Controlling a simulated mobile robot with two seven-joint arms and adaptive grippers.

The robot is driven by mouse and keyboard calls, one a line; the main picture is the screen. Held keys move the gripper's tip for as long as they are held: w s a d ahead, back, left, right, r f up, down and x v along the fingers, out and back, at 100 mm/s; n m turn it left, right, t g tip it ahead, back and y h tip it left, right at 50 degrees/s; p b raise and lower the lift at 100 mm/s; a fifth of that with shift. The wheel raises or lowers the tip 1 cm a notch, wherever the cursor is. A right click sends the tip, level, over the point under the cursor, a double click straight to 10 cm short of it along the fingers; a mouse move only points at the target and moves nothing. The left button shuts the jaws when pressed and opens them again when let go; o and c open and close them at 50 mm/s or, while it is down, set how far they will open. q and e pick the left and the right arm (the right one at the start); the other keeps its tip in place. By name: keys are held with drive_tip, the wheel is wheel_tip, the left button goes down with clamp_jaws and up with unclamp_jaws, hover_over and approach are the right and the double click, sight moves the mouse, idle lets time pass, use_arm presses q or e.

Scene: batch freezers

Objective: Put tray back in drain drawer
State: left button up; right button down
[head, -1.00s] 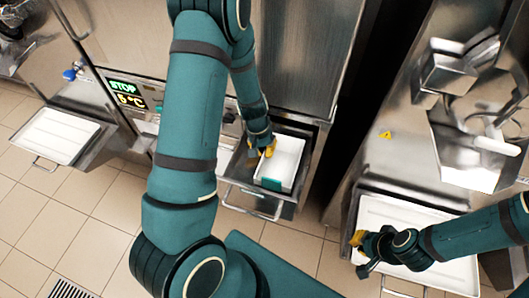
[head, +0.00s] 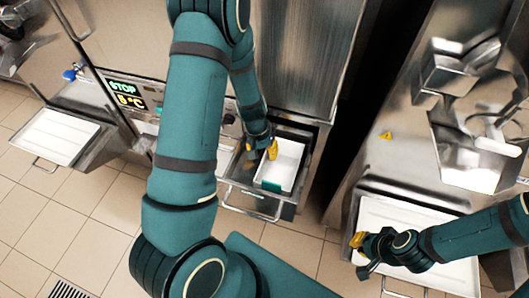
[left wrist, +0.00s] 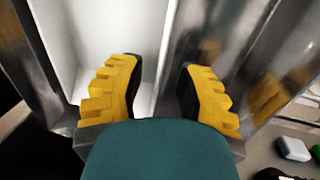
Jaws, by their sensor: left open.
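The white tray (head: 287,160) lies inside the pulled-out metal drain drawer (head: 287,211) at the middle of the head view. My left gripper (head: 261,149) is down at the tray's left edge, its yellow fingers open. In the left wrist view, my left gripper (left wrist: 158,92) has one finger over the inside of the white tray (left wrist: 85,35). The other finger is on the outer side of the tray's wall, beside the metal drawer side. Both fingers look apart from the wall. My right gripper (head: 360,250) is at the right; its finger opening is unclear.
Another white tray (head: 385,215) lies under my right gripper, in front of the right machine. A third white tray (head: 55,135) sits at the left machine. A control panel (head: 128,95) is left of the drawer.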

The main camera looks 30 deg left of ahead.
use_arm(q)
wheel_tip(320, 180, up, 11)
drive_tip(key=a+p, duration=0.2)
drive_tip(key=p, duration=0.1)
drive_tip(key=shift+s+r, duration=0.15)
drive_tip(key=shift+s, duration=0.1)
drive_tip(key=shift+r+p, duration=0.1)
drive_tip(key=shift+p, duration=0.2)
